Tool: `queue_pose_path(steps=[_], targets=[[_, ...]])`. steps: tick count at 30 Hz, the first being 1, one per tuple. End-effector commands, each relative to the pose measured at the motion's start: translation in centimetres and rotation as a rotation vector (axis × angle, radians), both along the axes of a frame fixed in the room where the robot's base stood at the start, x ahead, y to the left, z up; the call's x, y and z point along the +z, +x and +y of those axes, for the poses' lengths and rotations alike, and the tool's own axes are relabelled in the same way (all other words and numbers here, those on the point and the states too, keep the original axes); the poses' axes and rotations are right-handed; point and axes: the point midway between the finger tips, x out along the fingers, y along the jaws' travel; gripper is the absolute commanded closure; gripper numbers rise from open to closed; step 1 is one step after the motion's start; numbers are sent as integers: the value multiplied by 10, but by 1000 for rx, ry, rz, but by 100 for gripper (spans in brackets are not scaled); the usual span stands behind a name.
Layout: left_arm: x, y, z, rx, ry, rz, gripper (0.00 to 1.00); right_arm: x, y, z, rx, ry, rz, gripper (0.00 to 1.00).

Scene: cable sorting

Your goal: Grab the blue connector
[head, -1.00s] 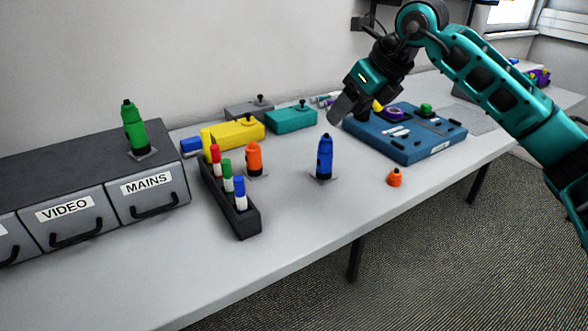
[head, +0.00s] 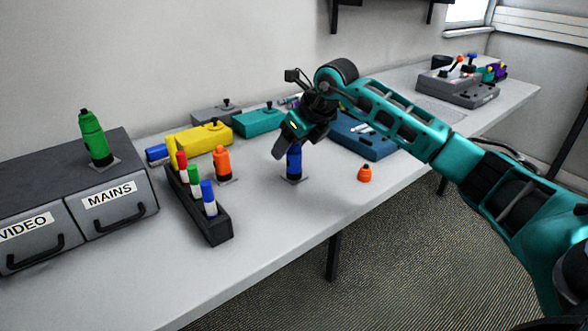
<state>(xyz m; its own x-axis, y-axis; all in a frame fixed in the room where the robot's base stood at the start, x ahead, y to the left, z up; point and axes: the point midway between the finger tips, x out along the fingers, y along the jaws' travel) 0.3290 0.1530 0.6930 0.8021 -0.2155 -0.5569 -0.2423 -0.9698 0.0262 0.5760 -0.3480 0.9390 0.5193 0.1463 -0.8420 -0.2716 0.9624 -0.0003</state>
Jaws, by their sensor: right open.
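The blue connector (head: 294,166) stands upright on a small grey base plate on the table, near the middle of the head view. My right gripper (head: 281,147) is open, with its fingers pointing down at the connector's upper part. It hides the connector's top. I cannot tell whether the fingers are around the connector or in front of it. My left gripper is not in view.
An orange connector (head: 222,162) and a black rack (head: 217,222) with coloured markers stand to the left. An orange cap (head: 364,174) lies to the right. Behind are a teal box (head: 257,123) and a blue case (head: 378,146). The front tabletop is clear.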

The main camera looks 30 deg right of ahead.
Motion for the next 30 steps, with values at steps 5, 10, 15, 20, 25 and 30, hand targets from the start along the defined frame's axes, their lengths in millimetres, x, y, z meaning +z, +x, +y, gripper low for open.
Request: queue_pose_path(steps=[5,10,15,20,25,30], targets=[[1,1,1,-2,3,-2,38,-2,2,0,-1,-1,-1,38],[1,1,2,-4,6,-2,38,-2,2,0,-1,-1,-1,46],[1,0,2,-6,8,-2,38,-2,1,0,-1,-1,-1,62],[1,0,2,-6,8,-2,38,-2,1,0,-1,-1,-1,78],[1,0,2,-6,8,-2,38,-2,1,0,-1,-1,-1,94],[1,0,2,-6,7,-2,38,-2,1,0,-1,-1,-1,100]])
